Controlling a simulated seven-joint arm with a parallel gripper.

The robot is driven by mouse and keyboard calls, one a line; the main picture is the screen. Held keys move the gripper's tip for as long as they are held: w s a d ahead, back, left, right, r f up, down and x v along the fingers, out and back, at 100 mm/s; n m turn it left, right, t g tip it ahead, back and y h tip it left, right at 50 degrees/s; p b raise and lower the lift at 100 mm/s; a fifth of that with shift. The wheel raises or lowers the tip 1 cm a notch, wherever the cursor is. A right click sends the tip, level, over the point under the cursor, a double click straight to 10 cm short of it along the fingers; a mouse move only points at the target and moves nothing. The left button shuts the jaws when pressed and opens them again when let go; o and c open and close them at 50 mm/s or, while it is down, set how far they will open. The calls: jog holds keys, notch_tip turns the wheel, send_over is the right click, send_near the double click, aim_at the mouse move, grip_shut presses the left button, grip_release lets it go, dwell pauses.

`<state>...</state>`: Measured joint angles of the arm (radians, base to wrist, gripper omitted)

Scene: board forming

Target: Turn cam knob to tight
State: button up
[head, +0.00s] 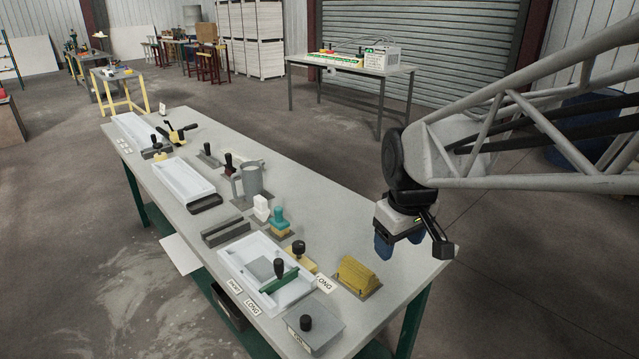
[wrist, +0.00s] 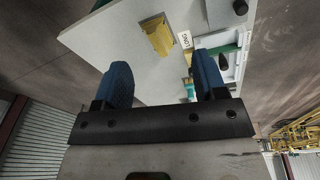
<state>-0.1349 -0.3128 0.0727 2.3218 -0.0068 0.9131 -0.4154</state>
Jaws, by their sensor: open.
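No knob in view carries a readable "cam" or "tight" mark, so I cannot tell for sure which is the cam knob. A black round knob (head: 298,248) stands on a yellow base beside the front white tray. Another black knob (head: 306,322) sits on a grey box at the table's near end. A black grip (head: 279,268) rises from a green bar across the tray. My gripper (head: 400,243) hangs above the table's right end, apart from all of these. Its blue fingers are open and empty in the wrist view (wrist: 162,62). Black knobs also show small there.
A teal-topped stamp (head: 279,221), a white block (head: 261,207) and a grey cup (head: 251,180) stand farther left. The table's right back corner is bare.

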jog(key=w+a+f+n, duration=0.45)
jog(key=w+a, duration=0.45)
jog(key=w, duration=0.4)
jog(key=n+g, duration=0.2)
jog(key=n, duration=0.5)
send_over(299, 244)
notch_tip(299, 244, down, 9)
jog(key=shift+r, duration=0.1)
jog(key=shift+f, duration=4)
jog(key=shift+c, duration=0.5)
jog(key=c, duration=0.8)
jog(key=shift+m, duration=0.25)
